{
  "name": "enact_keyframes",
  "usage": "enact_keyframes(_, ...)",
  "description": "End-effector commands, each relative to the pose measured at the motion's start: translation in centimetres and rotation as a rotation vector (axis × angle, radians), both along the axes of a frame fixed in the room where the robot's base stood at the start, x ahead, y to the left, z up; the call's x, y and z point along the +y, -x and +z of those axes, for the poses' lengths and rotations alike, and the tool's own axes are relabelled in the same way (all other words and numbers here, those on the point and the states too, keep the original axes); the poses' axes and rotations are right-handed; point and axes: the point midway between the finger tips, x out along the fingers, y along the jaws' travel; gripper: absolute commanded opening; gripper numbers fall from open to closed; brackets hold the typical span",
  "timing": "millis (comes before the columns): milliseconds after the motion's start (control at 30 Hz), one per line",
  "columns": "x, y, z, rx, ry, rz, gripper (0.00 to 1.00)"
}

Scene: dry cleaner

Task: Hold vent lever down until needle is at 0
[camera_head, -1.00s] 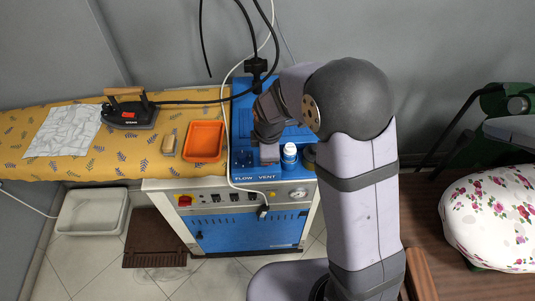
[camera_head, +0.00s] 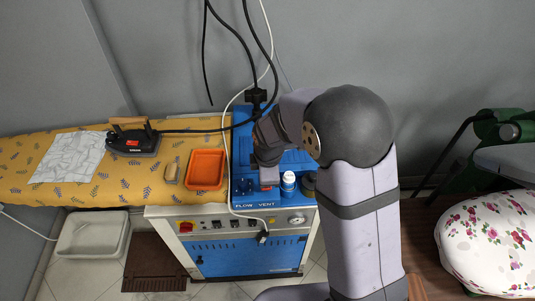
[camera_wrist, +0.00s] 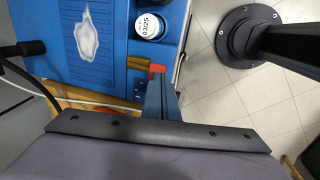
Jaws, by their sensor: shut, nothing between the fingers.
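My gripper (camera_head: 268,174) is over the blue top of the machine, left of a small white bottle (camera_head: 288,184). In the wrist view its blue-grey fingers (camera_wrist: 158,88) are shut and empty. Their tips are right by the red end (camera_wrist: 157,69) of a short brass-coloured piece, which looks like the vent lever (camera_wrist: 139,62). A bit of red (camera_head: 266,188) also shows just below my gripper in the head view. I cannot tell whether the fingers touch it. The round gauge (camera_head: 297,220) is on the machine's front panel. Its needle is too small to read.
The bottle (camera_wrist: 150,25) stands close to the fingers. A white cable runs down across the machine. A floral padded form is at right.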

Motion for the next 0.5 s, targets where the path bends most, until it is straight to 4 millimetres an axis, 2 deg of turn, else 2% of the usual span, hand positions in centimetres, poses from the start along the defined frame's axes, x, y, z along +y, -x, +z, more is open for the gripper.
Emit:
enact_keyframes(33,0.0,0.1,1.5,-0.001,0.0,0.0,0.0)
enact_keyframes(133,0.1,0.1,2.5,-0.008,-0.002,0.001,0.0)
enact_keyframes(500,0.0,0.9,8.9,-0.005,-0.001,0.001,0.0)
